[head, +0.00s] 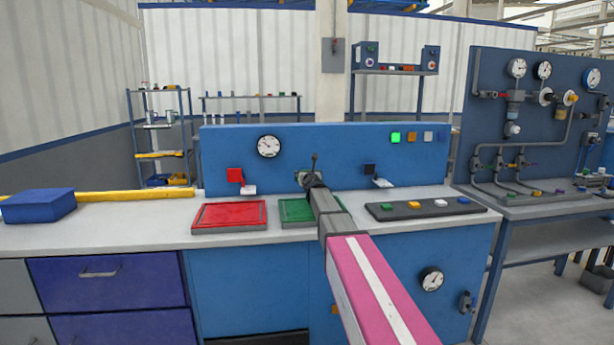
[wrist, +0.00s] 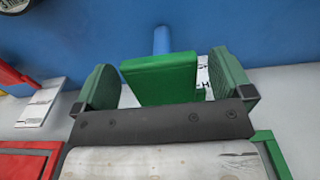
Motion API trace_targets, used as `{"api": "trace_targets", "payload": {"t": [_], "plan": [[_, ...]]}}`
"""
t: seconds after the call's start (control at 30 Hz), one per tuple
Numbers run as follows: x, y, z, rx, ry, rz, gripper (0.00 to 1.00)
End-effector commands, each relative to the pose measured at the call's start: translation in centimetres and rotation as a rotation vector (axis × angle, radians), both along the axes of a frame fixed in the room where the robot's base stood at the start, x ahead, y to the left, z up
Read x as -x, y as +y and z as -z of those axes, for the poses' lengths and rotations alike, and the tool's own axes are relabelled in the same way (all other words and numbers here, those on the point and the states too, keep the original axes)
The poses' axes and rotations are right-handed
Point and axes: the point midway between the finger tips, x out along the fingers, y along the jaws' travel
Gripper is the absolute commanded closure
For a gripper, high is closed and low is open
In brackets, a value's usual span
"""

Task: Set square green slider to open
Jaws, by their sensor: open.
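The square green slider (wrist: 160,75) sticks out from the blue panel on a blue stem in the wrist view, above a white marked plate (wrist: 127,97). My gripper (wrist: 164,72) is open, with one green finger on each side of the slider. A small gap shows between the slider and each finger, wider on the right. In the head view my arm reaches to the panel, and my gripper (head: 312,176) hides most of the slider there.
A red tray (head: 228,229), a green tray (head: 293,222) and a dark board with coloured buttons (head: 427,209) lie on the bench. A gauge (head: 269,146) is above.

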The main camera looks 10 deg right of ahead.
Motion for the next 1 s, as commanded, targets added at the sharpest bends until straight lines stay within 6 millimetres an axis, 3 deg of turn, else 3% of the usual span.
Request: {"api": "trace_targets", "payload": {"t": [0.6, 1.0], "plan": [[9.9, -0.2, 0.0, 0.0, 0.0, 0.0, 0.02], [10.5, -0.2, 0.0, 0.0, 0.0, 0.0, 0.02]]}}
